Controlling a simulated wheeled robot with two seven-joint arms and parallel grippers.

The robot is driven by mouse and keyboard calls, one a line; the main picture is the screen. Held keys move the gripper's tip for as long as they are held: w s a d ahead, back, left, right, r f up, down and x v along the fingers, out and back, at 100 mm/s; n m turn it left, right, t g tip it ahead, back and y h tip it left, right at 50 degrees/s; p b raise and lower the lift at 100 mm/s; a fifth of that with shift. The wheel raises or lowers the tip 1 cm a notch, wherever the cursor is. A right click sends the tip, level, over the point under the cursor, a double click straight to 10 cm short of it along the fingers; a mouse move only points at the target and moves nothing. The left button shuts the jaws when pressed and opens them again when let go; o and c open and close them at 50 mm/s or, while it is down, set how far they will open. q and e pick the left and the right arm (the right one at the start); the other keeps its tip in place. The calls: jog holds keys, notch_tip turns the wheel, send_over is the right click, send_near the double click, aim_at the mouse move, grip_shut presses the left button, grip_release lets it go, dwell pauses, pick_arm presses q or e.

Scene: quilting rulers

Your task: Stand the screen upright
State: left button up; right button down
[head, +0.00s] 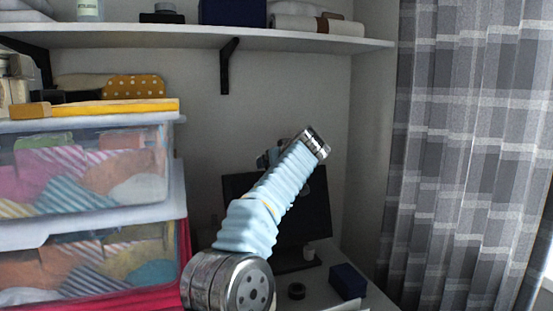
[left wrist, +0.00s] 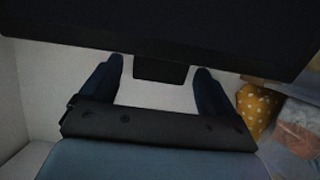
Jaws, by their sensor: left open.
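The screen (head: 312,205) is a dark flat monitor on the desk in the head view, partly hidden behind my left arm. It leans slightly to one side in the picture. In the left wrist view its dark panel (left wrist: 160,22) fills the top. A small dark block (left wrist: 160,72) projects below its edge, between my fingers. My left gripper (left wrist: 158,67) is open, its two dark fingers apart and pointing at the panel's edge; I cannot tell whether they touch it. In the head view the left gripper is mostly hidden behind the arm. My right gripper is not in view.
Clear bins of folded fabric (head: 90,175) stand at the left. A shelf (head: 200,36) runs above. A grey plaid curtain (head: 460,150) hangs at the right. Yellow dotted cloth (left wrist: 255,112) shows in the wrist view.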

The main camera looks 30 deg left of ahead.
pick_arm(q)
jog(key=shift+w+a+f, duration=0.15)
jog(key=shift+w+a, duration=0.1)
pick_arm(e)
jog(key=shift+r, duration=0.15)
